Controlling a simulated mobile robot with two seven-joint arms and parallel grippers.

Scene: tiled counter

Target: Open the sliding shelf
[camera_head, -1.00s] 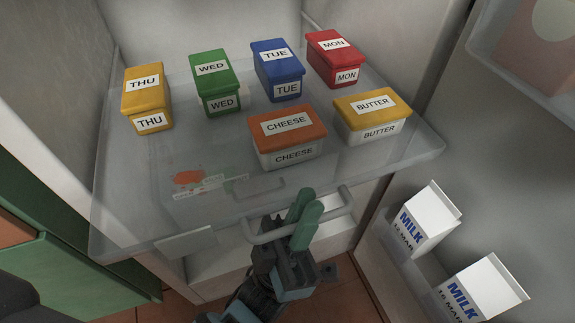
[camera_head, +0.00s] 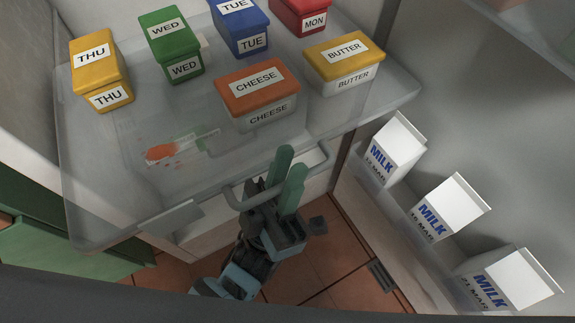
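The sliding shelf (camera_head: 130,200) is a clear, frosted tray inside the fridge, with a U-shaped bar handle (camera_head: 241,197) along its front edge. My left gripper (camera_head: 289,170), with green fingertips, is at the middle of this handle. Its fingers stand close together, one on each side of the bar, and look shut on it. The fingers hide part of the bar. My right gripper is not in view.
On the shelf stand yellow THU (camera_head: 97,70), green WED (camera_head: 170,45), blue TUE (camera_head: 239,27), red MON (camera_head: 302,15), CHEESE (camera_head: 258,92) and BUTTER (camera_head: 345,62) containers. Milk cartons (camera_head: 449,207) stand in the door rack at right. Brown floor tiles (camera_head: 345,270) show below.

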